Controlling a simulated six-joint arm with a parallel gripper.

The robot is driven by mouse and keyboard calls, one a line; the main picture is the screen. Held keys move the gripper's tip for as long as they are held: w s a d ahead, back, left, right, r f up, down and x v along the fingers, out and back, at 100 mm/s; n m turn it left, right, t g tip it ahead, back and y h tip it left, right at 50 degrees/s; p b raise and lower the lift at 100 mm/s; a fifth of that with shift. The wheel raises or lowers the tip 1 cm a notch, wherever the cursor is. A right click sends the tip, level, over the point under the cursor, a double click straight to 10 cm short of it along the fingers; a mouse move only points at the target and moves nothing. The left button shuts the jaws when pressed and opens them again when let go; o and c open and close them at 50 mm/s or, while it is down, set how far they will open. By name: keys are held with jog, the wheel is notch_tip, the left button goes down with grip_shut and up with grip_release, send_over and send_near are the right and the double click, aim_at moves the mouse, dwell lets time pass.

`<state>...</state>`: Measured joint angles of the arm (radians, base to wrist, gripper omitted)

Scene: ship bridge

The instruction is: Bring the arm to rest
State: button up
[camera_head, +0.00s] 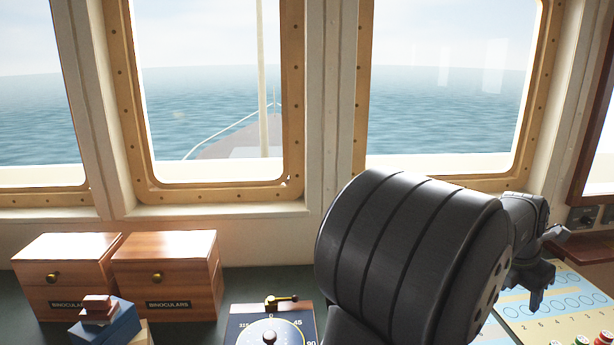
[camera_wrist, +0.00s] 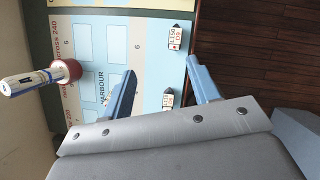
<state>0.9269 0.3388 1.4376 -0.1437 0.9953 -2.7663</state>
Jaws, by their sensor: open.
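My gripper (camera_head: 541,294) is at the right in the head view, behind the large dark links of my arm, over the edge of a pale blue and yellow board. In the wrist view my gripper (camera_wrist: 160,74) shows two blue-grey fingers spread apart with nothing between them. The board (camera_wrist: 105,50) lies beyond the fingers, with printed boxes and the word HARBOUR. My arm hides part of the desk and the board in the head view.
Two wooden binocular boxes (camera_head: 66,270) (camera_head: 167,272) stand left, with stacked blocks (camera_head: 104,322) before them. A dial instrument (camera_head: 270,332) is at bottom centre. Windows are behind.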

jog(key=w+a+f, duration=0.3)
jog(key=w+f, duration=0.4)
jog(key=w, duration=0.3)
jog(key=shift+f, duration=0.3)
jog(key=shift+r, duration=0.1)
jog(key=s+d+r, duration=0.3)
jog(key=s+r, duration=0.4)
jog(key=s, duration=0.4)
jog(key=w+r+n, duration=0.1)
jog(key=w+r, duration=0.1)
jog(key=w, duration=0.5)
jog(key=shift+d, duration=0.35)
jog(key=shift+s, duration=0.15)
